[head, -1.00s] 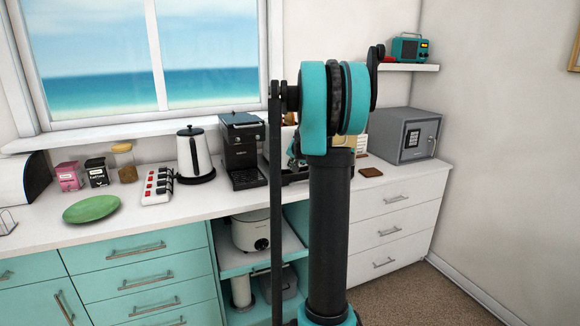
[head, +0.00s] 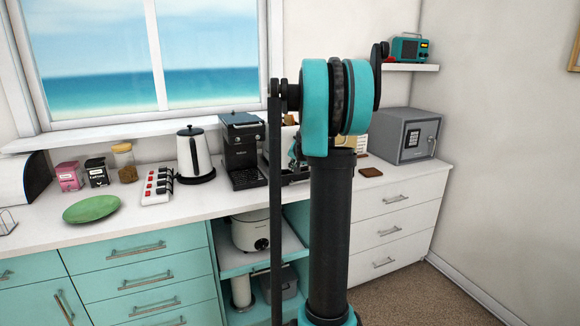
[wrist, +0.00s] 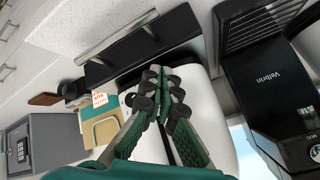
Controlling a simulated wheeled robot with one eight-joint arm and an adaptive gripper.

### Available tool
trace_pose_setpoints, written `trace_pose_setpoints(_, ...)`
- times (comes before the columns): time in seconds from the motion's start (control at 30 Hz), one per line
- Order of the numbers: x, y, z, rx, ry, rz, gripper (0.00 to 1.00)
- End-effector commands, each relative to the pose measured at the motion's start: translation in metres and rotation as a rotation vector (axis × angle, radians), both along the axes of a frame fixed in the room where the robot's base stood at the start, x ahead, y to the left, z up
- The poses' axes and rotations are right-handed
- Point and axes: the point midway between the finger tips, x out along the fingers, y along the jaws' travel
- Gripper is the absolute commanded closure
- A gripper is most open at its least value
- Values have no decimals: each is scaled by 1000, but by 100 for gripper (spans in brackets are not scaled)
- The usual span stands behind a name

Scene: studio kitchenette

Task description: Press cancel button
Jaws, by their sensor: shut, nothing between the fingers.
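I cannot make out a cancel button in either view. In the wrist view my gripper (wrist: 160,74) is shut and empty, its fingertips together in front of a white appliance with a dark front (wrist: 212,124). I cannot tell whether the fingertips touch it. A small black knob-like part (wrist: 130,99) shows beside the fingers.
A black coffee machine (head: 242,148) stands close by; it also shows in the wrist view (wrist: 270,95). A kettle (head: 194,153), power strip (head: 158,186) and green plate (head: 91,209) are further left. A grey safe (head: 406,134) is at the right.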

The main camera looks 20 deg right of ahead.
Motion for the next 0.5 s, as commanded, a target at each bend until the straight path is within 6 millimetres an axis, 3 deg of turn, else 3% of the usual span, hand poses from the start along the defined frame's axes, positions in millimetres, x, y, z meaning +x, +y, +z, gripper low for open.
trace_pose_setpoints(0.5, -38, -2, 0, 1, 0, -1, 100)
